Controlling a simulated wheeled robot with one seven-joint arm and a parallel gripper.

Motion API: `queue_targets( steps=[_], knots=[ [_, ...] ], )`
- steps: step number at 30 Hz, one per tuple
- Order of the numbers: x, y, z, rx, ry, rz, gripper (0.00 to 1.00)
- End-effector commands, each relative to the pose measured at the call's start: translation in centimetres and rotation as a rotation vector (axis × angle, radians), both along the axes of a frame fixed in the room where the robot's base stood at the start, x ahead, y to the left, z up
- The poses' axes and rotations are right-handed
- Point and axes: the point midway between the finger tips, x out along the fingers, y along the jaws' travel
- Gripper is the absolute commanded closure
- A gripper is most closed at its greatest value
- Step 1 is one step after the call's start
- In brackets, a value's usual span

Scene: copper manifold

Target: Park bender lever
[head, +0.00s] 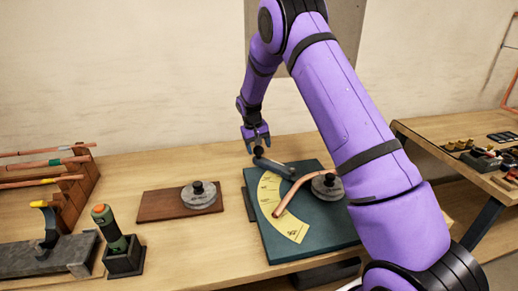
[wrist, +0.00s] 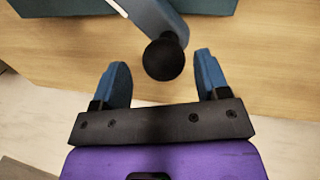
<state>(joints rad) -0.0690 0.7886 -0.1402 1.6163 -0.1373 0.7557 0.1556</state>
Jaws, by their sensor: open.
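The bender lever (head: 275,167) is a grey bar with a black ball knob (head: 258,152) at its outer end. It sits over the back left part of the dark teal bender plate (head: 320,240). My gripper (head: 257,142) is at the knob. In the wrist view the knob (wrist: 164,60) lies between and just beyond the open blue fingers (wrist: 159,78), with gaps on both sides. The lever (wrist: 155,18) runs up out of that view. A bent copper tube (head: 298,187) lies on the plate by a round grey former (head: 326,186), partly hidden by my arm.
A yellow angle scale (head: 282,215) is on the plate. A brown board (head: 155,206) with a grey disc (head: 199,196) stands to the left. Further left are a green-handled tool (head: 108,226), a vise-like block (head: 45,256) and a tube rack (head: 78,190). A side table (head: 425,138) is at right.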

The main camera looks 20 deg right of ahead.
Motion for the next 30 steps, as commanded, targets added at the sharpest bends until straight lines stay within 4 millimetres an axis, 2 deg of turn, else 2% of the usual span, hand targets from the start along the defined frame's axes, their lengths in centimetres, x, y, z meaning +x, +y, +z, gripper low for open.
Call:
queue_targets(
  steps=[9, 15, 20, 30],
  knots=[
    [0.2, 1.1, 5.9, 0.0, -0.004, 0.0, 0.31],
    [0.2, 1.5, 8.5, 0.0, -0.003, -0.001, 0.31],
    [0.2, 1.7, 9.3, 0.0, -0.002, -0.002, 0.31],
    [0.2, 1.7, 9.4, -0.001, -0.001, -0.001, 0.31]
  ],
)
